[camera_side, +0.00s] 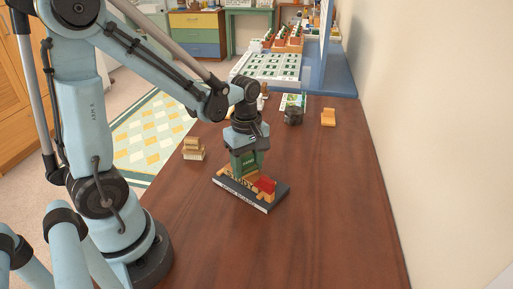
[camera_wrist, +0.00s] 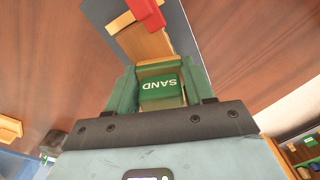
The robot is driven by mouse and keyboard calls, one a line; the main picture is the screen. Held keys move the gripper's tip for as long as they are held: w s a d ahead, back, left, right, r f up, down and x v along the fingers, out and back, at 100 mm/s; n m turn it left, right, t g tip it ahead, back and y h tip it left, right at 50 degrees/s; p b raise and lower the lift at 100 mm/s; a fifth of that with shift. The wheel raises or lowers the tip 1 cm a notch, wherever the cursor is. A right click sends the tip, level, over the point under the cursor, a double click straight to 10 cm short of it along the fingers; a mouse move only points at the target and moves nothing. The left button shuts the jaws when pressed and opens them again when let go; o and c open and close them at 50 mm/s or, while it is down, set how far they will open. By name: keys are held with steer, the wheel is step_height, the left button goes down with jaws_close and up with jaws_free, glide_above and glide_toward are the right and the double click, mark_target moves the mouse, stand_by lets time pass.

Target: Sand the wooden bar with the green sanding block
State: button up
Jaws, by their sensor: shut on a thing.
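My gripper (camera_side: 246,162) points down over a dark base board (camera_side: 260,205) with white lettering on its front edge. In the wrist view, its two green fingers (camera_wrist: 160,84) are shut on the green sanding block (camera_wrist: 159,89), marked "SAND". The pale wooden bar (camera_wrist: 142,44) lies on the dark board, with a red piece (camera_wrist: 148,11) over its far end. In the side view, the red piece (camera_side: 265,184) sits at the board's right. The block is over the near part of the bar; whether it touches the bar is hidden.
A small stack of wooden pieces (camera_side: 193,149) stands left of the board. A dark object (camera_side: 293,116), a card (camera_side: 293,102) and an orange-yellow piece (camera_side: 328,117) are at the table's back. The brown table (camera_side: 320,215) is clear at front and right, with a wall beyond.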

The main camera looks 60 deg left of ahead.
steer(key=shift+s+a, duration=0.3)
steer(key=shift+a, duration=0.7)
steer(key=shift+s+a, duration=0.3)
steer(key=shift+a, duration=0.75)
steer(key=shift+s+a, duration=0.3)
steer(key=shift+a, duration=0.7)
step_height(320, 180, up, 8)
steer(key=shift+r, duration=0.15)
steer(key=shift+d, duration=0.1)
